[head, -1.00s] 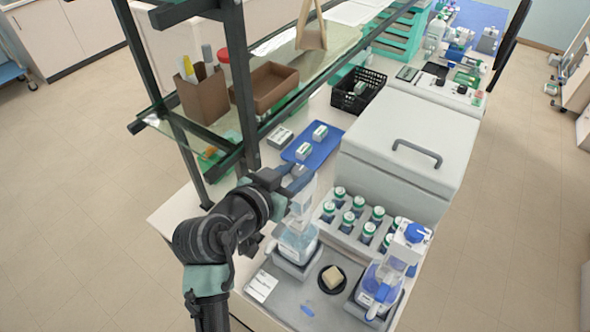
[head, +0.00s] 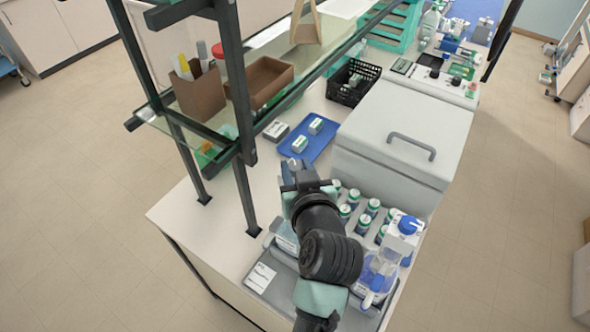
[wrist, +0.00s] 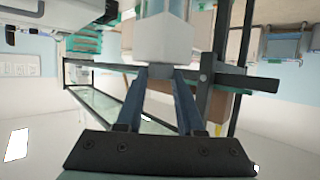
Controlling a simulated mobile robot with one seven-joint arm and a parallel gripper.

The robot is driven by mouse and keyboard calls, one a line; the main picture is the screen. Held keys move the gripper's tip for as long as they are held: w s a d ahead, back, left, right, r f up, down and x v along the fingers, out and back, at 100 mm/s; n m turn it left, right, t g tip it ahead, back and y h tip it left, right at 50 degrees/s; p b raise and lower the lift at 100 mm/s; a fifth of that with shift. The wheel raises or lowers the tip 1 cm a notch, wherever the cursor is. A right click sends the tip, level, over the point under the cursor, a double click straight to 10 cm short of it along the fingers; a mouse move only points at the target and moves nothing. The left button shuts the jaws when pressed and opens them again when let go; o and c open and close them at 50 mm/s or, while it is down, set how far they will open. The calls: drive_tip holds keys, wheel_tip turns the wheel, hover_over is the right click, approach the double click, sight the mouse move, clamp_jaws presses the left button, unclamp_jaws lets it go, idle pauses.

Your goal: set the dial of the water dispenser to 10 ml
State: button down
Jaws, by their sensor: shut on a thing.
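In the wrist view, my gripper (wrist: 160,76) has its two blue-grey fingers closed on a small grey dial (wrist: 160,71). The dial sits on the white head (wrist: 165,38) of the water dispenser, with a clear column beyond it. No scale or dial setting can be read.
A second bottle with a blue cap (head: 408,224) stands to the right. Several green-capped vials (head: 372,207) sit between, before a white lidded machine (head: 400,140). A blue tray (head: 322,140) lies behind. A shelf post (head: 243,190) stands at the left.

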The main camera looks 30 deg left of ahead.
drive_tip(key=n+g+y+b, duration=0.1)
drive_tip(key=b, duration=0.1)
drive_tip(key=n+g+y+b, duration=0.1)
drive_tip(key=n+b, duration=0.1)
drive_tip(key=n+g+y+b, duration=0.1)
drive_tip(key=g, duration=0.1)
drive_tip(key=shift+w+d+f+b, duration=0.25)
drive_tip(key=shift+w+f+b, duration=0.05)
drive_tip(key=shift+w+b, duration=0.1)
drive_tip(key=n+g+y+b, duration=0.1)
drive_tip(key=n+g+b, duration=0.2)
drive_tip(key=shift+w+n+g+b, duration=0.1)
drive_tip(key=shift+n+g+b, duration=0.2)
drive_tip(key=shift+b, duration=0.1)
drive_tip(key=shift+r+n+g+b, duration=0.15)
drive_tip(key=shift+n+g+b, duration=0.55)
drive_tip(key=shift+g+b, duration=0.2)
drive_tip(key=shift+g, duration=0.3)
drive_tip(key=c, duration=0.5)
unclamp_jaws()
drive_tip(key=shift+r, duration=0.2)
